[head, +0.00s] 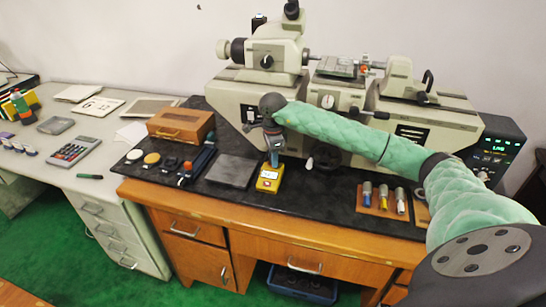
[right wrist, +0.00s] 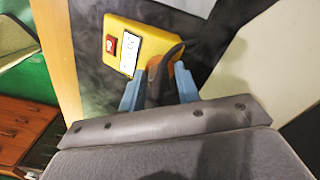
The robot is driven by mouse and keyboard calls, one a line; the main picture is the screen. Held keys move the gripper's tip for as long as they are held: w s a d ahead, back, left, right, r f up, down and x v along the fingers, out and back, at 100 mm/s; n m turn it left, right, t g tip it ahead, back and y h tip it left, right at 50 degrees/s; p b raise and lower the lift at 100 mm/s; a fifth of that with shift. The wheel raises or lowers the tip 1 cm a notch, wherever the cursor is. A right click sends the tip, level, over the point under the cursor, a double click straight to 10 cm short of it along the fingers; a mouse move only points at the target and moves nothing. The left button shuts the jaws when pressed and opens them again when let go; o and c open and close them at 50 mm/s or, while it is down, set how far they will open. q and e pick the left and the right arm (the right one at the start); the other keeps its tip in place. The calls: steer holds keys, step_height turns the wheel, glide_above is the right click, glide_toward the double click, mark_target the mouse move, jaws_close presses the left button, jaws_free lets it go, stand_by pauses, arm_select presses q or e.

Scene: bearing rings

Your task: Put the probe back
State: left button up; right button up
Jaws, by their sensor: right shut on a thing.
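A small yellow box with a white display (head: 269,179) stands on the black bench top; it also shows in the right wrist view (right wrist: 150,36) with a red part beside its display. My right gripper (head: 274,157) points down just at the back of this box. In the right wrist view its blue fingers (right wrist: 158,90) are shut on a dark, curved thing with some orange, which I take for the probe (right wrist: 171,60). Its lower end is hidden, and I cannot tell whether it touches the box. My left gripper is not in view.
A grey flat plate (head: 231,171) lies left of the box, and a wooden case (head: 181,125) stands farther left. A large measuring machine (head: 420,120) stands behind. Several small cylinders sit on a wooden holder (head: 384,211) to the right. The bench's front edge is close to the box.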

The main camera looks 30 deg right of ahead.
steer(key=shift+f, duration=0.3)
stand_by(0.4)
steer(key=o, duration=1.1)
steer(key=shift+r+p, duration=0.95)
steer(key=shift+r, duration=3.35)
steer(key=shift+f, duration=0.1)
